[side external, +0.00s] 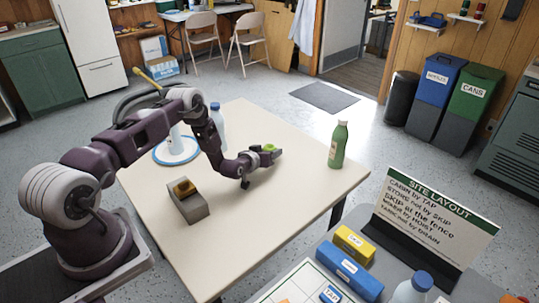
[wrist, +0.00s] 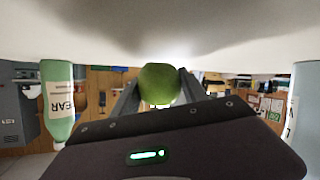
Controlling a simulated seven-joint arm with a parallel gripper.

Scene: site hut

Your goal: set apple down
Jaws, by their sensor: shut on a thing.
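A green apple (side external: 269,148) is between the fingers of my gripper (side external: 265,154), low over the right part of the cream table (side external: 270,215). In the wrist view the picture is upside down, with the table along the top. There the apple (wrist: 159,84) sits between the two fingers of my gripper (wrist: 158,92), which is shut on it. The apple is at or very near the tabletop; I cannot tell whether it touches.
A green bottle (side external: 338,147) stands to the right of my gripper. A grey block-shaped holder (side external: 190,208) with a yellow-brown item is at the front left. A blue-rimmed plate (side external: 164,158) and a clear blue bottle (side external: 217,122) stand farther back. The table's front middle is clear.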

